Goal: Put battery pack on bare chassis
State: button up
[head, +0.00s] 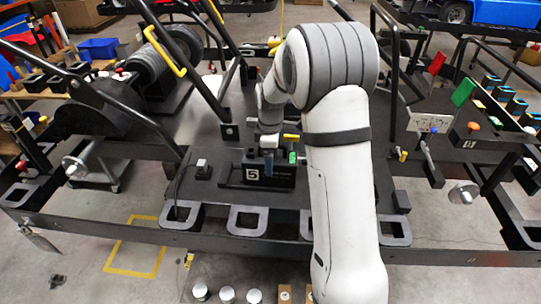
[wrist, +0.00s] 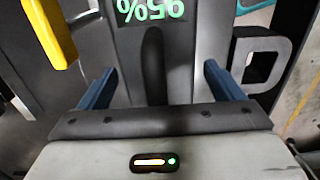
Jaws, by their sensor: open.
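A dark pack with a green readout of 95%, upside down in the wrist view, is the battery pack (wrist: 187,45). A black upright handle stands at its middle. My gripper (wrist: 159,70) is open, with one blue finger on each side of the handle; the fingers look apart from it. In the head view, my gripper (head: 268,156) is low over a black holder marked 5 (head: 268,180), and my arm hides much of it. The dark flat chassis (head: 225,195) lies under and around the holder. Whether the pack rests fully in the holder cannot be seen.
A yellow lever (head: 291,136) stands close by the gripper; it also shows in the wrist view (wrist: 50,32). Grey rectangular loops (head: 247,219) line the chassis's front edge. Black roll bars and a motor (head: 150,68) rise at the left. Red and green flags (head: 463,92) stand at the right.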

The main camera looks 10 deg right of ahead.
notch_tip(320, 180, up, 11)
jog(key=shift+f+b, duration=0.1)
jog(key=shift+b, duration=0.3)
jog(key=shift+s+r, duration=0.2)
jog(key=shift+r, duration=0.5)
jog(key=s+m+t, duration=0.3)
jog(key=s+m, duration=1.1)
jog(key=s, duration=1.4)
jog(key=shift+r, duration=0.25)
